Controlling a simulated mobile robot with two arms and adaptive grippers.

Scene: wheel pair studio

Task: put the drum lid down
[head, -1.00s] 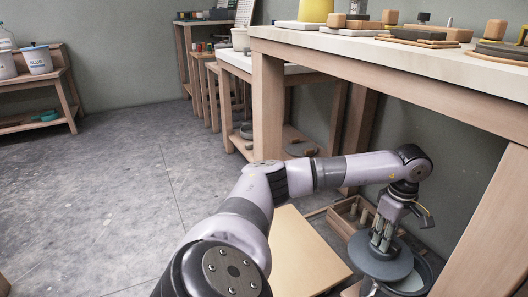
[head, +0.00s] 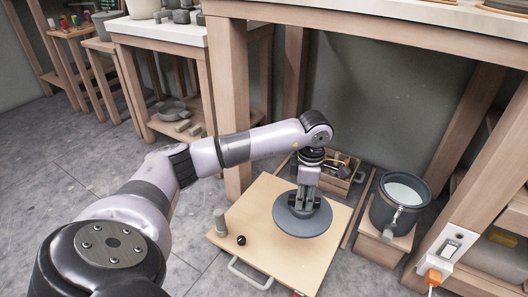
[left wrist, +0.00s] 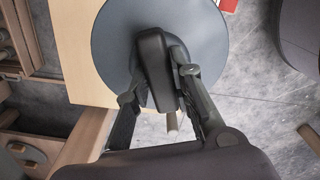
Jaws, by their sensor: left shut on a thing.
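The drum lid (head: 302,224) is a round, flat, blue-grey disc. My left gripper (head: 304,198) is shut on its handle from above. The lid is level over the right part of a pale wooden board (head: 265,250); I cannot tell whether it touches the board. In the left wrist view the lid (left wrist: 203,45) lies beyond the fingers of my left gripper (left wrist: 160,82), which close around the dark handle (left wrist: 153,60). The open dark drum (head: 380,215), with pale contents, stands on a small wooden stool to the right. My right gripper is out of view.
A grey cylinder (head: 219,224) and a black knob (head: 241,240) are at the board's left side. A wooden box (head: 341,183) with small items is behind. A bench leg (head: 228,100) and a post with a socket (head: 447,243) flank the space.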

